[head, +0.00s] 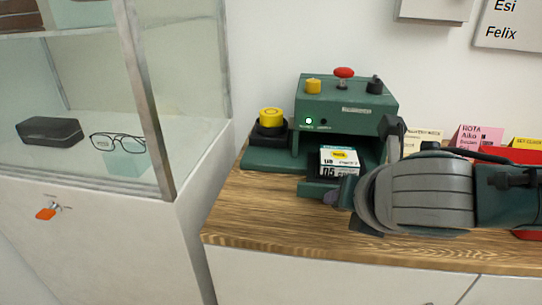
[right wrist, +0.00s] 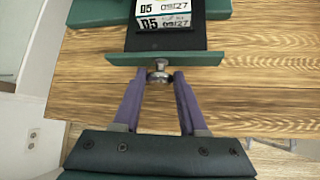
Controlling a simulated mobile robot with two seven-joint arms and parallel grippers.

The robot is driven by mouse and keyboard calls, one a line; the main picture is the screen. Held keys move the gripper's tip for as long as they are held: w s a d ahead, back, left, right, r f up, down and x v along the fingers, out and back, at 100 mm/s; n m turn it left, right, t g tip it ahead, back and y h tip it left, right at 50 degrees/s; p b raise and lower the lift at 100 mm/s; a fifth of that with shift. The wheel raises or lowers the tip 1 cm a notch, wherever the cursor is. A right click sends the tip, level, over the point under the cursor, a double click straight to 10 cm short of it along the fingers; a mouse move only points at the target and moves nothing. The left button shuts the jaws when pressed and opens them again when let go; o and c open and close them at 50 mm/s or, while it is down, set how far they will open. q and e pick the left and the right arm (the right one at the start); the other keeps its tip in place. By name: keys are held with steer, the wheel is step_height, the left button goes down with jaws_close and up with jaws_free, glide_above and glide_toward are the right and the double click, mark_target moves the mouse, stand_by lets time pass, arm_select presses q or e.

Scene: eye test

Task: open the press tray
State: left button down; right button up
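The green press (head: 345,107) stands on the wooden counter with a small green light lit on its front. Its tray (head: 316,189) sticks out at the front; the dark bed and green front plate (right wrist: 165,59) show in the right wrist view. A white and green box (head: 339,161) printed "05" and "09/27" lies on the tray, and also shows in the right wrist view (right wrist: 165,16). My right gripper (right wrist: 159,75) has its two purple fingers on either side of the metal knob (right wrist: 159,66) and appears closed on it. My left gripper is out of view.
A yellow button on a dark base (head: 270,122) stands left of the press. A red mushroom button (head: 344,73) tops it. Cards (head: 480,137) and a red object (head: 515,155) lie right, partly behind my arm. A glass cabinet (head: 90,110) stands left. The counter's front left is clear.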

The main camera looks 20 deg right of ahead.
steer(key=shift+o, duration=0.9)
steer(key=p+v, duration=0.3)
steer(key=v, duration=0.7)
steer(key=shift+p, duration=0.4)
steer(key=shift+f, duration=0.1)
